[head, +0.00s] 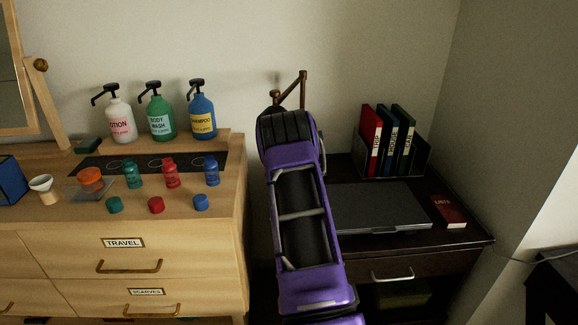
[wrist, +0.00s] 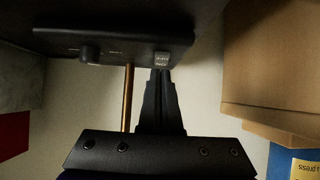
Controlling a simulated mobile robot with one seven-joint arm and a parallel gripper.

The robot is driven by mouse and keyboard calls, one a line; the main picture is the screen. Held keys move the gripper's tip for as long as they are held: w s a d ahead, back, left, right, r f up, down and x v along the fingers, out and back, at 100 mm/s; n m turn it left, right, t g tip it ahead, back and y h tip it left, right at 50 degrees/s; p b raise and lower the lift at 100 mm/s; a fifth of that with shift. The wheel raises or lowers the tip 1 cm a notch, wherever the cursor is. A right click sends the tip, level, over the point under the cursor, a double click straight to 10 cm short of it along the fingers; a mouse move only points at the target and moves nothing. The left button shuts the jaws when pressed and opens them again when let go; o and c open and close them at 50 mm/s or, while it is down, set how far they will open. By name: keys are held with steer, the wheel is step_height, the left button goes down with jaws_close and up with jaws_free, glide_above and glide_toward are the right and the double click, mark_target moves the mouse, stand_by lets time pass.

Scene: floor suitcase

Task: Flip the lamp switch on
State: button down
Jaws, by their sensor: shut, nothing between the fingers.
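In the head view the lamp (head: 303,90) shows only as a thin bronze jointed arm against the wall; the rest is hidden behind my purple arm. The wrist view is upside down. My gripper is hidden in the head view.
The dark desk (head: 460,236) holds a laptop (head: 380,206), a red booklet (head: 449,211) and a rack of binders (head: 371,140). A wooden dresser (head: 60,235) with pump bottles and small bottles stands close on the left. The wall is just behind the lamp.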

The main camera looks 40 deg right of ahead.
steer(key=shift+w+d+f, duration=0.15)
steer(key=shift+w+f, duration=0.1)
steer(key=shift+w, duration=0.05)
